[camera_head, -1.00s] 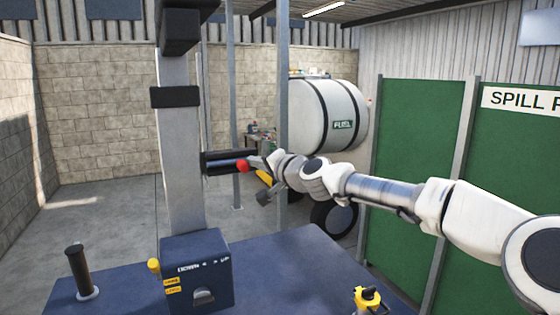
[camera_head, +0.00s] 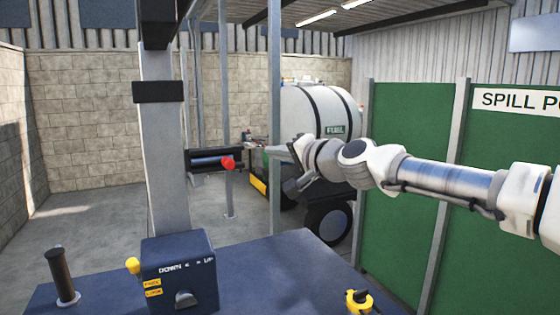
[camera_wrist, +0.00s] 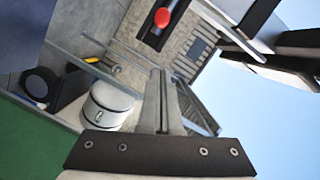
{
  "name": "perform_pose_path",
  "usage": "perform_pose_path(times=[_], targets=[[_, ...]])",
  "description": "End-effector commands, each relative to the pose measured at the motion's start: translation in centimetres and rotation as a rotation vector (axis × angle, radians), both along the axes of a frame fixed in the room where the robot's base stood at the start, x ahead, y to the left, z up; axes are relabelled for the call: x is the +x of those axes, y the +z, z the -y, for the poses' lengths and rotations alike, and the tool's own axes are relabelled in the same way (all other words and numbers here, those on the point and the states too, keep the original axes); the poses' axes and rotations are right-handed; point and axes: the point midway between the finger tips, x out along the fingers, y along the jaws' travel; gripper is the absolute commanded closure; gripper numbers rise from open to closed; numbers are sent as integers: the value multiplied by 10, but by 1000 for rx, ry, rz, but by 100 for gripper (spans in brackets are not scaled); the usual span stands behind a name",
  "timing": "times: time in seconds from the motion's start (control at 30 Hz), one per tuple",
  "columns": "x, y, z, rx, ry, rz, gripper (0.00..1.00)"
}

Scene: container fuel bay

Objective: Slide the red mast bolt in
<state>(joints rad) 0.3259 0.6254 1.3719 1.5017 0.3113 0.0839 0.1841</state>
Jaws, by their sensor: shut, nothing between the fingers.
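The red mast bolt shows as a round red knob (camera_head: 228,162) on a rod lying along a black bracket (camera_head: 205,153) on the right of the grey mast (camera_head: 160,125). The red knob also shows in the wrist view (camera_wrist: 162,17) near the top, beyond my fingertips. My gripper (camera_head: 270,149) is to the right of the knob, apart from it. In the wrist view my two fingers (camera_wrist: 158,72) are together and empty. How deep the rod sits in the bracket cannot be told.
A blue control box (camera_head: 180,273) and a black handle (camera_head: 62,277) stand on the blue deck (camera_head: 262,272). A grey post (camera_head: 274,110) rises behind my gripper. A white fuel tank (camera_head: 325,115) and green panels (camera_head: 410,170) are beyond. Floor left of the mast is clear.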

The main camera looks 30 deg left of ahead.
Motion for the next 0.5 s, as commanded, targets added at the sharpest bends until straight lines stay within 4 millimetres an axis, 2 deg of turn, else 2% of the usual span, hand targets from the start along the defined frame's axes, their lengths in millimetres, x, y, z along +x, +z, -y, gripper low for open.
perform_pose_path(times=[0.2, 0.5], targets=[[-6, 1, 12, -1, 0, 0, 100], [-7, 2, 13, 0, 1, 0, 100]])
